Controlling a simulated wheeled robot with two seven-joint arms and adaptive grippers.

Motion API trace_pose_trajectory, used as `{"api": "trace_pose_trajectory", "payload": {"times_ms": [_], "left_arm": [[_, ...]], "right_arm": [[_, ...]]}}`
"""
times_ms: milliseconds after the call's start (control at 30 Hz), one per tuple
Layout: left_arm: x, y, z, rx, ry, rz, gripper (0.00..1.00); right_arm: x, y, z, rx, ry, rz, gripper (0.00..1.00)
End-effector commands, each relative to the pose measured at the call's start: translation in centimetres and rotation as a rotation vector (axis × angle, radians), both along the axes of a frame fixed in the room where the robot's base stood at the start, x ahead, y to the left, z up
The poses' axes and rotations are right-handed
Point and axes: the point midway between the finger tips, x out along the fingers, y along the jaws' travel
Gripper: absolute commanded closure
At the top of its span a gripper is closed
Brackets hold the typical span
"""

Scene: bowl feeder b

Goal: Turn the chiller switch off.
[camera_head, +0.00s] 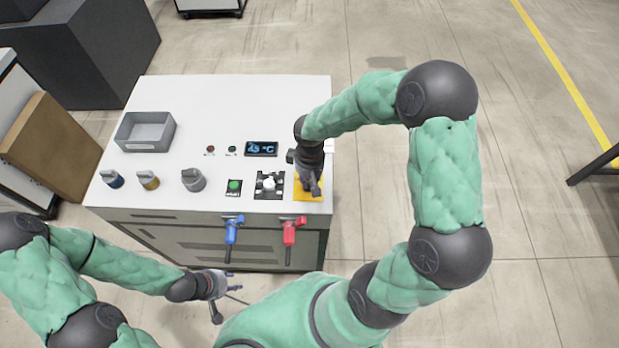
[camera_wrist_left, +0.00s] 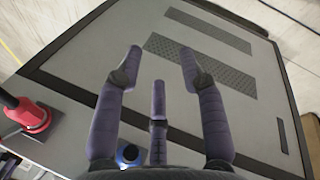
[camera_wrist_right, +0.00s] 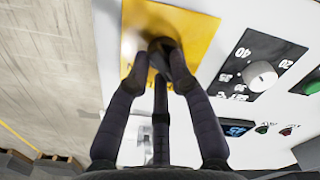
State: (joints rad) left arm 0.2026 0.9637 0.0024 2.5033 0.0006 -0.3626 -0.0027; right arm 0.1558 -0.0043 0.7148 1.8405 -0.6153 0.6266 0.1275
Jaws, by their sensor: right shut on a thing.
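The machine (camera_head: 240,100) is a white-topped cabinet. The chiller switch appears to be the dark knob (camera_wrist_right: 160,46) on a yellow plate (camera_wrist_right: 196,30), which also shows at the right front of the top in the head view (camera_head: 299,184). My right gripper (camera_head: 313,192) points down over this plate and is shut around the knob; its fingers hide most of it. The knob's angle and any markings are hard to tell. My left gripper (camera_head: 224,297) is low in front of the cabinet, open and empty, facing its grey front panel in the left wrist view (camera_wrist_left: 160,55).
Beside the yellow plate are a white dial (camera_head: 269,182) on a black scale and a green button (camera_head: 234,186). A display (camera_head: 262,148) reads about 45 °C. Blue (camera_head: 232,230) and red (camera_head: 290,231) valve handles stick out in front. A grey bin (camera_head: 146,131) stands back left.

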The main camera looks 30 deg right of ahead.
Motion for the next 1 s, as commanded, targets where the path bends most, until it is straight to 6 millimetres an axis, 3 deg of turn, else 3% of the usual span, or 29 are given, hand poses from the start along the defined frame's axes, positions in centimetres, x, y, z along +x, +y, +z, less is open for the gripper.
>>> {"api": "trace_pose_trajectory", "payload": {"times_ms": [533, 567, 633, 1000], "left_arm": [[-0.01, -0.01, 0.04, 0.000, 0.000, 0.000, 0.60], [0.00, 0.00, 0.04, 0.000, 0.000, 0.000, 0.60], [0.00, 0.00, 0.04, 0.000, 0.000, 0.000, 0.60], [0.01, 0.00, 0.05, 0.000, 0.000, 0.000, 0.60]], "right_arm": [[-0.08, 0.03, -0.09, 0.000, 0.002, 0.026, 1.00], [-0.07, 0.04, -0.09, 0.000, 0.002, 0.026, 0.72], [-0.07, 0.04, -0.08, 0.000, 0.002, 0.026, 0.54], [0.02, -0.01, 0.18, -0.001, 0.000, 0.024, 0.54]]}}
